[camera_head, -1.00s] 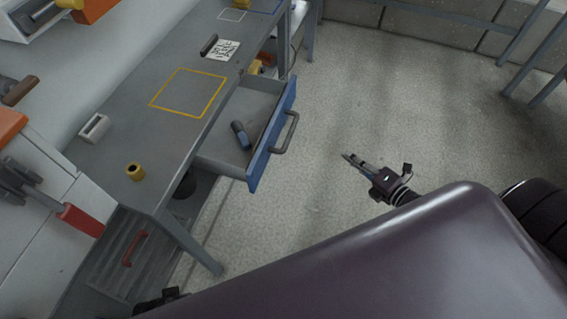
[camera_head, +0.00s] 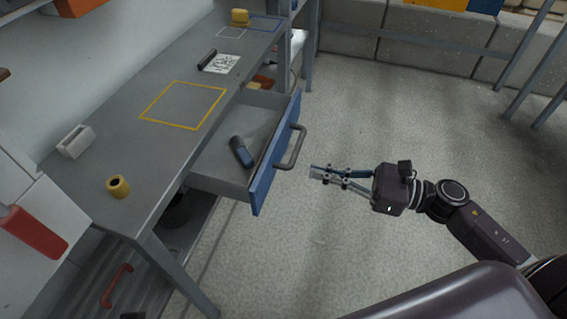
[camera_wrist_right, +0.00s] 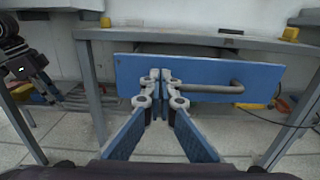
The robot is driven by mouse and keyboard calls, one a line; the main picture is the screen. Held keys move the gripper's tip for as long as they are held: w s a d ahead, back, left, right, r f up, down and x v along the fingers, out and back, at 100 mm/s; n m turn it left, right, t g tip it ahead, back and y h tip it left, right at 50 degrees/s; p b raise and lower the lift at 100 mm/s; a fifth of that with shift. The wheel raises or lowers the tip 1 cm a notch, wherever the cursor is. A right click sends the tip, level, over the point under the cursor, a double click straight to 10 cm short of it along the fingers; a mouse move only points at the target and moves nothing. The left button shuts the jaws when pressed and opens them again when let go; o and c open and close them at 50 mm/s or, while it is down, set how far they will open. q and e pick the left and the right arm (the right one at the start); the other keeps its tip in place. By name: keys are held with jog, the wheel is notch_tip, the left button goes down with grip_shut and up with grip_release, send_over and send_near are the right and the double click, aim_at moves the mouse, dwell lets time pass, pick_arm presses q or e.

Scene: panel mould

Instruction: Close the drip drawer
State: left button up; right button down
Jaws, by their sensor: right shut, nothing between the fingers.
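The drip drawer, with a blue front (camera_head: 262,190) and a grey bar handle (camera_head: 294,150), is pulled out from under the grey workbench. A dark blue and black object (camera_head: 240,152) lies inside it. My right gripper (camera_head: 314,172) is shut and empty, just outside the drawer front near the handle; in the head view a small gap shows. In the right wrist view its fingertips (camera_wrist_right: 161,76) overlap the blue front (camera_wrist_right: 225,72), left of the handle (camera_wrist_right: 215,89). Contact cannot be told there. My left gripper (camera_wrist_right: 38,82) shows dark at the left of the wrist view; its jaw state is unclear.
A bench leg (camera_head: 178,275) stands below the drawer's near side. The floor right of the drawer is clear.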

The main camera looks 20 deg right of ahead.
aim_at(270, 160)
jog(key=x, duration=0.8)
jog(key=shift+w+a, duration=0.25)
